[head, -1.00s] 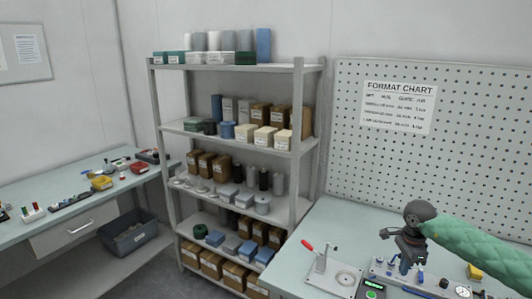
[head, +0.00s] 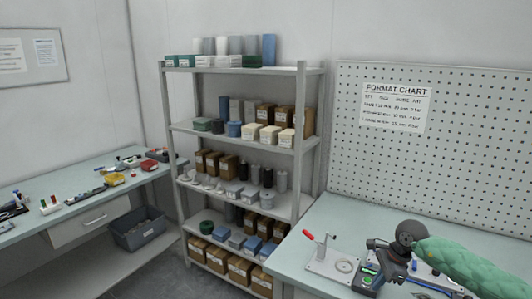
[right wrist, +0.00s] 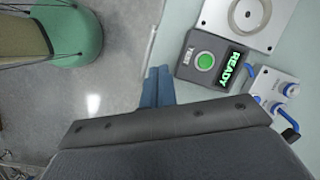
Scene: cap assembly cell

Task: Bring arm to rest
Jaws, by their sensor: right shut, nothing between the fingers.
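My right arm comes in from the right in the head view, over the bench. My right gripper (head: 376,283) is low over the bench's front part, close to the tester box (head: 366,273) with its green display. In the right wrist view, the blue fingertips (right wrist: 157,88) are together with nothing between them. My left gripper is in neither view.
A plate with a red-handled clamp (head: 325,258) stands left of the tester box. A block with blue fittings (right wrist: 275,92) lies beside it. A loaded shelf rack (head: 301,150) stands behind at left. The bench (head: 345,215) is clear toward the pegboard (head: 460,150).

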